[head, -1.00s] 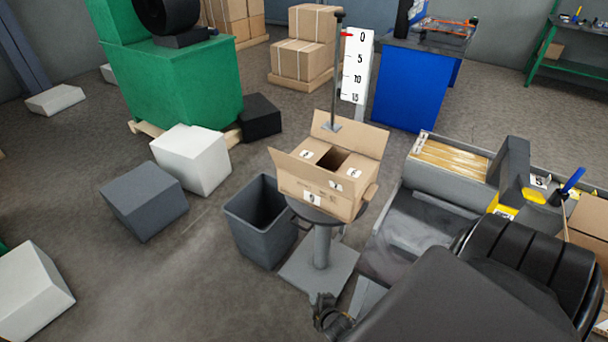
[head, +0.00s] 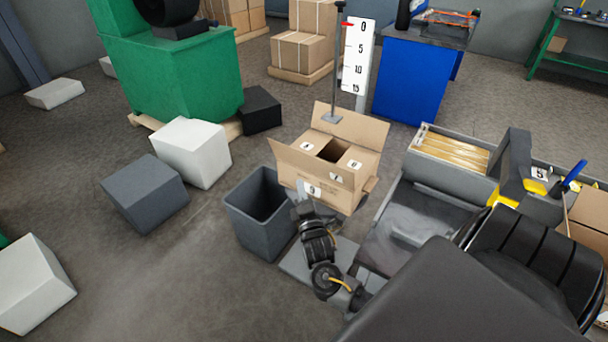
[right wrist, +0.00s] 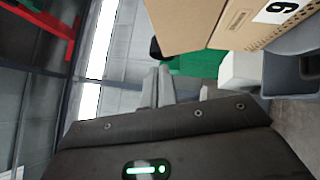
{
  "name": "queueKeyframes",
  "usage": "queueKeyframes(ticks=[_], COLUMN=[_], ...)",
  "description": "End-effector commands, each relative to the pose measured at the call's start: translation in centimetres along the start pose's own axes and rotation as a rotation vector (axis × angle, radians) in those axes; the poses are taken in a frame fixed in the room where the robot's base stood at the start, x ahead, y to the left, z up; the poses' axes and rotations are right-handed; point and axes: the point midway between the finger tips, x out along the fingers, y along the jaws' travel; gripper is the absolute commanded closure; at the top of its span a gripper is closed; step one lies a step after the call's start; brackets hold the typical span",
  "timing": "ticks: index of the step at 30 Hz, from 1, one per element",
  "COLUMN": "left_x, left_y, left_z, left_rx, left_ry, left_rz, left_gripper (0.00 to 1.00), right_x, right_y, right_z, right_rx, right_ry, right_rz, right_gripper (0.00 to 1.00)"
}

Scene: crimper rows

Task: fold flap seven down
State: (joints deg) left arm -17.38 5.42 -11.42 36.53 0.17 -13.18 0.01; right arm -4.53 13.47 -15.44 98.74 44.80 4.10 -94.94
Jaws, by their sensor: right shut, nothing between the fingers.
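An open cardboard box (head: 325,185) stands on a round pedestal below the measuring post. Its back flap (head: 352,128) stands up and its left flap (head: 290,163) slants outward. Small numbered labels sit on the box, too small to read surely in the head view. My right gripper (head: 300,200) is shut and empty, just in front of the box's lower left front. In the right wrist view its fingers (right wrist: 158,86) point past the box (right wrist: 195,22), whose face carries a label reading 6 or 9. Whether they touch the box cannot be told. My left gripper is out of view.
A grey bin (head: 258,225) stands close left of the pedestal and my right arm. A white scale board (head: 357,58) and post rise behind the box. A grey bench (head: 400,230) with a tray is at the right. Grey and white blocks lie left.

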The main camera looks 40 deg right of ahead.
Motion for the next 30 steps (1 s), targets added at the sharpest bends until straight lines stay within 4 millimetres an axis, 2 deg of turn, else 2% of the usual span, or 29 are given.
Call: queueKeyframes(ticks=[1, 6, 8, 12, 18, 30], left_x=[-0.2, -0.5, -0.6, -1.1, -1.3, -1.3], left_y=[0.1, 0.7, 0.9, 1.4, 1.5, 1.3], left_z=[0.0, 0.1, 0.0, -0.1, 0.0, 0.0], left_rx=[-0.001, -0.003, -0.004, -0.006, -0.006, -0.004], left_ry=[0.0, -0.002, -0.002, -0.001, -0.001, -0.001], left_rz=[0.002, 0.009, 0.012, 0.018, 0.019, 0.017], left_gripper=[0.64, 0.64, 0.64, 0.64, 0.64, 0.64], right_x=[1.3, 4.8, 5.9, 7.3, 8.3, 8.5], right_y=[0.2, 0.1, 0.1, 0.1, 0.0, -0.1], right_z=[0.1, 0.1, 0.1, 1.7, 2.7, 2.9], right_rx=[-0.002, -0.002, -0.001, -0.003, 0.0, 0.001], right_ry=[-0.003, -0.002, -0.003, -0.002, 0.0, 0.0], right_rz=[0.002, 0.001, 0.001, -0.002, -0.002, -0.002], right_gripper=[1.0, 1.0, 1.0, 1.0, 1.0, 1.0])
